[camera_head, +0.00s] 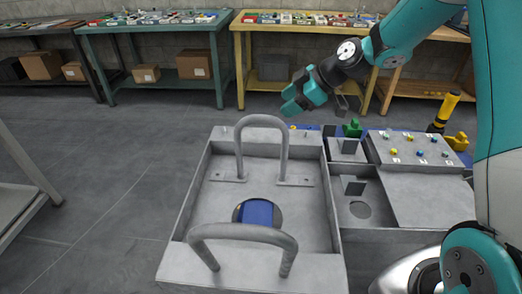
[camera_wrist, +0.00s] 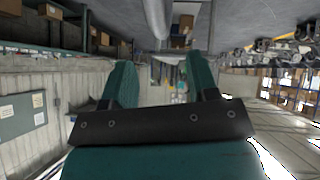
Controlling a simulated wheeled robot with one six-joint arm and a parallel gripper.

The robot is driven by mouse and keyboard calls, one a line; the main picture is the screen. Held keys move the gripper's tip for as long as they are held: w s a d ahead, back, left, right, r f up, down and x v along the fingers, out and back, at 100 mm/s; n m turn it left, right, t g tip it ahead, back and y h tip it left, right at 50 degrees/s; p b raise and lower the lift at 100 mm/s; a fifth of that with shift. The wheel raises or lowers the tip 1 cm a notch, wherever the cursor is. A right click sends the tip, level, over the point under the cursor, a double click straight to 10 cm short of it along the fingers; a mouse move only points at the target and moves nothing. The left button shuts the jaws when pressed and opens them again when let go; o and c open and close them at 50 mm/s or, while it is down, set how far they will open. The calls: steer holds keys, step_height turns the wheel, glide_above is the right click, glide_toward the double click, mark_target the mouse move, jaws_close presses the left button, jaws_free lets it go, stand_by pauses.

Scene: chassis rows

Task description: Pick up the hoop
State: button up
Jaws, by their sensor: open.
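Two grey tubular arches that could be the hoop show in the head view. The rear arch (camera_head: 262,122) stands upright on two flat foot plates inside a grey tray (camera_head: 205,205). The front arch (camera_head: 243,231) rises at the tray's near edge. My gripper (camera_head: 303,101) is in the air behind and to the right of the rear arch, apart from both. In the wrist view my gripper (camera_wrist: 162,72) has its two teal fingers spread with nothing held between them. I cannot tell whether either arch shows in the wrist view.
A blue piece (camera_head: 257,213) shows in a round opening in the tray floor. A panel with coloured knobs (camera_head: 411,151) and a yellow-black post (camera_head: 445,110) stand right. A teal table (camera_head: 155,27) and a yellow table (camera_head: 300,27) with small parts stand behind.

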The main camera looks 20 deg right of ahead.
mark_target(260, 117)
steer(key=x, duration=0.4)
steer(key=shift+a+f, duration=0.1)
steer(key=shift+a, duration=0.1)
steer(key=x, duration=0.2)
steer(key=p+x, duration=0.1)
steer(key=x, duration=0.2)
steer(key=shift+w+a, duration=0.3)
steer(key=shift+a, duration=0.1)
jaws_close()
stand_by(0.8)
